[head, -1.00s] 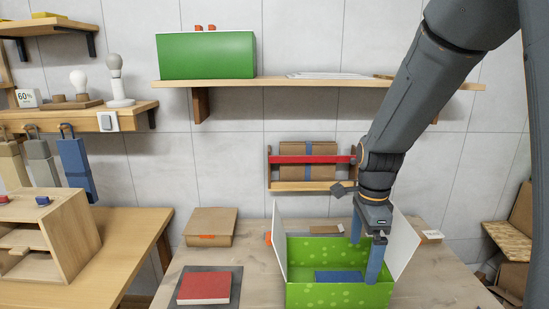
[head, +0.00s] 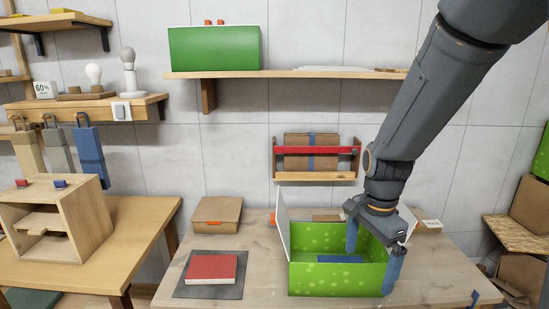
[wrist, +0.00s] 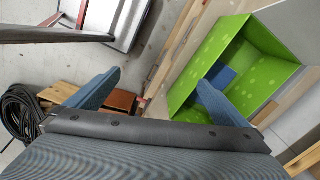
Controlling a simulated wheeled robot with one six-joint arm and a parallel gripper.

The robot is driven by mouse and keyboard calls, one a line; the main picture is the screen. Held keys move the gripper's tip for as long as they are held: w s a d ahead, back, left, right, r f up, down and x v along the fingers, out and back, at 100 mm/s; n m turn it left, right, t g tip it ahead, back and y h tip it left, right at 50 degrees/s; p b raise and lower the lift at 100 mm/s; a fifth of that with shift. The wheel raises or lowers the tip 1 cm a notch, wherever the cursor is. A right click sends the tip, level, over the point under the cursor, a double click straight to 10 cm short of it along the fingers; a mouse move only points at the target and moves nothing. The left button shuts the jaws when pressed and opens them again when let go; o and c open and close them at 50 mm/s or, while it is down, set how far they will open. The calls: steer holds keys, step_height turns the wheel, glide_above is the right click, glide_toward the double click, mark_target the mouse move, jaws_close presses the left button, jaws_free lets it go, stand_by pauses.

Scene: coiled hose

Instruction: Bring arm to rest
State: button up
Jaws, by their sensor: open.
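My gripper (head: 374,262) is open and empty, with blue fingers spread apart. In the head view it is at the right part of the green dotted box (head: 330,281), one finger over the inside and the other in front of its right end. The box's flaps stand up. A dark blue item (head: 340,259) lies inside the box, partly hidden. The wrist view also shows the gripper (wrist: 155,95), with the green box (wrist: 255,90) at its right finger and the blue item behind that finger. Whether a finger touches the box I cannot tell.
On the table (head: 255,262), a red book (head: 211,267) lies on a dark mat and a cardboard box (head: 217,214) stands behind it. A shelf (head: 290,74) and a wall rack (head: 315,177) are behind. A coiled black hose (wrist: 20,115) lies at the left in the wrist view.

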steer(key=s+a+f+n+b, duration=0.2)
steer(key=s+f+n+b, duration=0.5)
steer(key=n, duration=0.7)
steer(key=shift+s+a+f+t, duration=0.2)
steer(key=shift+s+f+t, duration=0.25)
steer(key=shift+f, duration=0.7)
